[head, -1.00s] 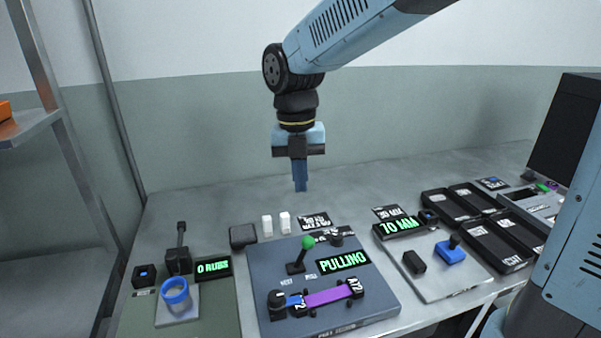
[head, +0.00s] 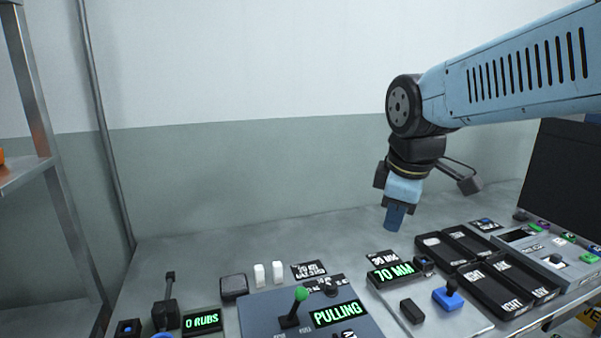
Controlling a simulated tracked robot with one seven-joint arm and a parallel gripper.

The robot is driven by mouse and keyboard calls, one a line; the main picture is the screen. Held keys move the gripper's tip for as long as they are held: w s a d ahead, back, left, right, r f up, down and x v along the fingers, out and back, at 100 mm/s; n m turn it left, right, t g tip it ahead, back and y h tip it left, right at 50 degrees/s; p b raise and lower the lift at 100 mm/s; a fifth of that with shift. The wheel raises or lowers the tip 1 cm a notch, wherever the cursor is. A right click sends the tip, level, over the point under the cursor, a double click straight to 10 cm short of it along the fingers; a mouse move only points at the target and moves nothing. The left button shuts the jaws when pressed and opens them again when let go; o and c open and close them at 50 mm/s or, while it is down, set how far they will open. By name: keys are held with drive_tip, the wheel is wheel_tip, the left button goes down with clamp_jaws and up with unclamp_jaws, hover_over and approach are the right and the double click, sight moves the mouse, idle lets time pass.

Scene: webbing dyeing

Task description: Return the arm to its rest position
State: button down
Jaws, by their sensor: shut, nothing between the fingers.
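My arm reaches in from the upper right of the head view and bends down at a black joint. My gripper (head: 393,218) points down with its blue fingers together and nothing between them. It hangs above the back of the table, behind the "70 MM" display (head: 392,274) and left of the black trays, apart from everything on the table.
The grey table (head: 220,262) holds a pull tester (head: 262,318) with a green-knobbed lever and "PULLING" display. A "0 RUBS" display (head: 202,321) stands at left. Black trays (head: 490,290) and a control panel (head: 560,262) stand at right. A metal shelf (head: 22,172) is at far left.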

drive_tip(key=s+d+m+t, duration=0.2)
drive_tip(key=s+d+m, duration=0.3)
drive_tip(key=m, duration=0.8)
drive_tip(key=shift+s+d, duration=0.25)
drive_tip(key=shift+d, duration=0.9)
